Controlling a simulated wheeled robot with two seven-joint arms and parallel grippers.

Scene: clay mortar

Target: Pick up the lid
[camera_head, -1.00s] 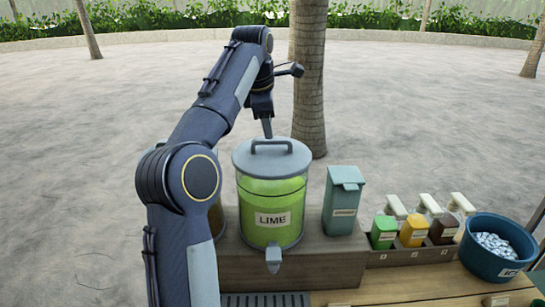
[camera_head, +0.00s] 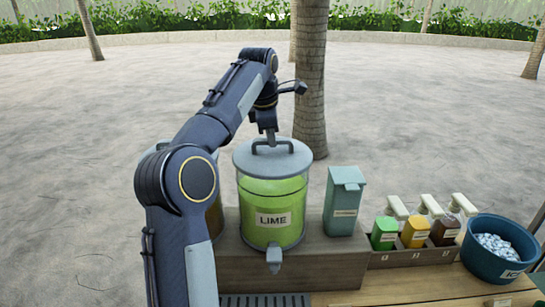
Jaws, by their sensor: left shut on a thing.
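The grey round lid (camera_head: 299,163) sits on top of the clear dispenser of green liquid labelled LIME (camera_head: 273,190). A dark bar handle (camera_head: 287,147) stands up from the lid. My left gripper (camera_head: 271,140) points down from above and is shut on the handle. The lid looks level and seated on the dispenser's rim. My right gripper is out of view.
A teal box (camera_head: 344,205) stands right of the dispenser on the wooden step (camera_head: 330,268). Pump bottles (camera_head: 414,232) and a blue ice tub (camera_head: 484,267) are farther right. My left arm partly hides another container (camera_head: 215,217) left of the dispenser.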

